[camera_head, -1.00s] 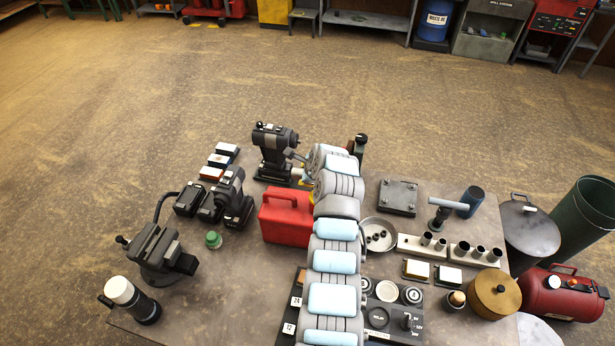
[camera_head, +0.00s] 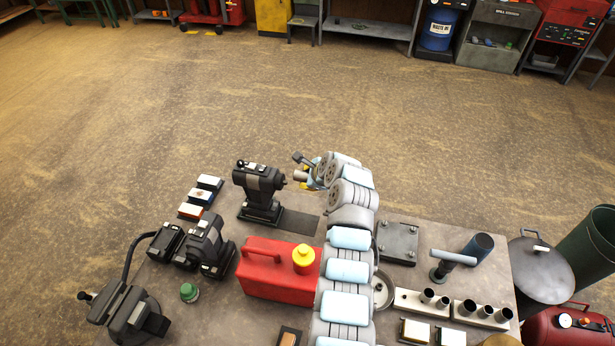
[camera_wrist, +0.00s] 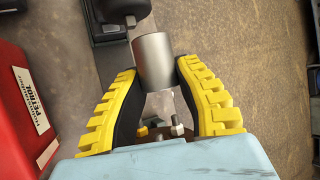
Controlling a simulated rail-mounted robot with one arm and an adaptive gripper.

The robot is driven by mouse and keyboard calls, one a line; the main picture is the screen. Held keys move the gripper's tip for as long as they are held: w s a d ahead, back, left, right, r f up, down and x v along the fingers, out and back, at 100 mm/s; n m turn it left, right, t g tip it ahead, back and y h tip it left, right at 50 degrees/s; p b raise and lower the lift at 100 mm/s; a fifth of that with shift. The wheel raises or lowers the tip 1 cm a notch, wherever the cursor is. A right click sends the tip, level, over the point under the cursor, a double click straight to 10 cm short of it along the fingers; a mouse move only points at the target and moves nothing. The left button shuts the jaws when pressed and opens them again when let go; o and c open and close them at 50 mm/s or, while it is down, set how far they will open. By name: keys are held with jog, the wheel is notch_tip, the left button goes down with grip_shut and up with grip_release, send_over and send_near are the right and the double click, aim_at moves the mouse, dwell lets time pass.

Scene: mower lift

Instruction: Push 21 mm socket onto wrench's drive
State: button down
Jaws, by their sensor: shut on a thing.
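My gripper (camera_wrist: 156,72) is shut on a plain grey cylindrical socket (camera_wrist: 153,55), held between its yellow ribbed fingers in the wrist view. The socket also shows in the head view (camera_head: 300,177), left of the gripper's yellow parts. The dark wrench (camera_head: 259,187) stands upright on a black base, its drive end (camera_head: 283,182) pointing right toward the socket. In the wrist view the wrench's dark nose (camera_wrist: 122,8) is just above the socket's upper rim, its small drive tip (camera_wrist: 130,20) left of the socket's middle. I cannot tell whether they touch. The socket's size marking is not visible.
A red petrol can (camera_head: 264,277) with a yellow cap stands in front of the wrench; it is at left in the wrist view (camera_wrist: 18,115). Batteries and a dark tool (camera_head: 208,245) stand left. A socket rack (camera_head: 480,313) is at right. Open floor lies behind the bench.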

jog(key=f, duration=0.1)
jog(key=a+f+b, duration=0.1)
jog(key=f, duration=0.1)
jog(key=f+b, duration=0.1)
jog(key=shift+w+a+f, duration=0.25)
jog(key=shift+a, duration=0.1)
dwell(0.3)
dwell(0.4)
jog(key=shift+a+p, duration=0.3)
jog(key=shift+p, duration=0.2)
dwell(1.0)
jog(key=shift+w+a+p, duration=0.25)
jog(key=shift+a+p, duration=0.2)
jog(key=shift+a, duration=0.25)
dwell(1.4)
jog(key=c, duration=0.8)
grip_release()
jog(key=shift+o, duration=0.2)
